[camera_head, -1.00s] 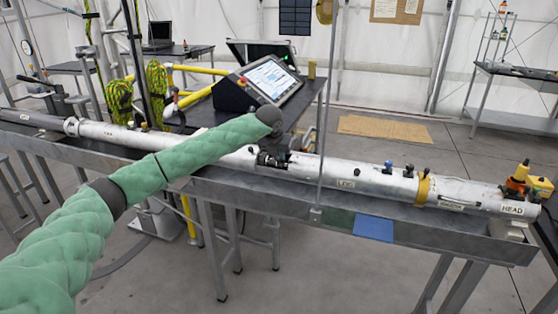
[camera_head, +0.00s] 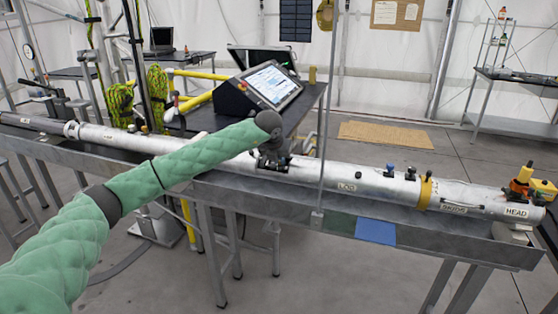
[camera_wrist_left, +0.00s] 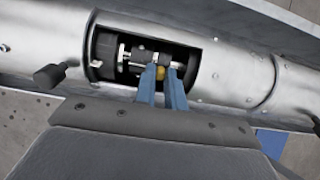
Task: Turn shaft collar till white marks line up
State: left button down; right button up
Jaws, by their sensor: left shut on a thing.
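The long silver tube (camera_head: 330,176) lies along the metal bench and has a cut-out window (camera_wrist_left: 200,65). Inside the window, in the left wrist view, is a dark shaft collar (camera_wrist_left: 142,57) with light metal parts beside it. A white mark (camera_wrist_left: 122,54) shows at its left; I cannot tell whether it lines up with another. My left gripper (camera_wrist_left: 164,76) reaches into the window with its two blue fingers close together on the collar. A small brass-coloured piece shows at the fingertips. In the head view, the left gripper (camera_head: 272,158) is over the tube, its fingers hidden. My right gripper is not visible.
A dark knob (camera_wrist_left: 49,76) sticks out left of the window. Several small knobs and a yellow band (camera_head: 425,192) are on the tube's right half. A thin upright pole (camera_head: 328,110) stands close right of my gripper. A tilted screen (camera_head: 270,84) stands behind the bench.

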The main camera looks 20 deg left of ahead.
pick_arm(q)
jog(key=c, duration=1.5)
grip_release()
